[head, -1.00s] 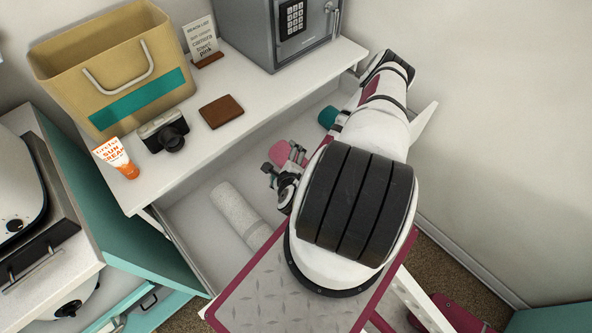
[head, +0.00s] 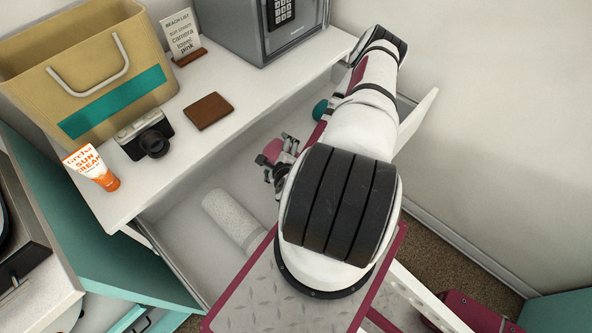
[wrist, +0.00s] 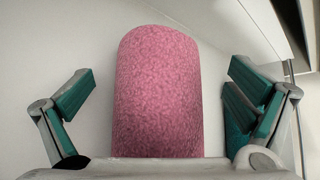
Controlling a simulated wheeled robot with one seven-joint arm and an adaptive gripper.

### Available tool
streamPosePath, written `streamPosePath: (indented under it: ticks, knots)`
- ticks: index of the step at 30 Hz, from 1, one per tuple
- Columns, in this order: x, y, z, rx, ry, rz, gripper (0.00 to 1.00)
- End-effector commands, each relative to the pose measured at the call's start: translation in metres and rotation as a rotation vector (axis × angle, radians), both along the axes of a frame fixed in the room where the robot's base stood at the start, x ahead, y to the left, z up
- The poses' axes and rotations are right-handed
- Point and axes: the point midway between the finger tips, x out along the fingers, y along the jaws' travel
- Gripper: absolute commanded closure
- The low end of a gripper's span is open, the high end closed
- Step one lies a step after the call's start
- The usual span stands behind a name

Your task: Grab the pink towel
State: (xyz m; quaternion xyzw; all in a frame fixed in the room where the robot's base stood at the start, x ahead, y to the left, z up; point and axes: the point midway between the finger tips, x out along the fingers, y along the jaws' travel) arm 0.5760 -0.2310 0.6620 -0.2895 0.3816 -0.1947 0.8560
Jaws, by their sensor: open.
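The pink towel (wrist: 157,90) is rolled up and lies on the white drawer floor. In the wrist view it sits between the two teal-padded fingers of my gripper (wrist: 160,108), with a gap on each side. My gripper is open and neither finger touches the towel there. In the head view the towel's pink end (head: 271,151) shows inside the open drawer next to my gripper (head: 277,172). My arm hides the rest of it.
A white rolled towel (head: 228,215) and a teal roll (head: 320,109) lie in the same drawer (head: 185,240). Above it, the white top holds a tan bag (head: 95,75), sun cream (head: 91,168), a camera (head: 146,136), a brown wallet (head: 208,110), a list card (head: 183,35) and a grey safe (head: 255,30).

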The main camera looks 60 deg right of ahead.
Motion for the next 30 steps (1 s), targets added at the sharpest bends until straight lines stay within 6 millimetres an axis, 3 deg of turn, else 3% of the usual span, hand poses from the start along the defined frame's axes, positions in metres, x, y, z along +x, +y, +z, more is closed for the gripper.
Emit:
streamPosePath:
  ticks: [9,17,30]
  knots:
    - [0.0008,-0.0011,-0.0006,0.001,0.0,-0.001,0.03]
    - [0.0007,-0.001,-0.0007,0.001,0.001,0.0,0.62]
    - [0.0002,-0.0025,0.0036,0.0,0.002,0.0,0.62]
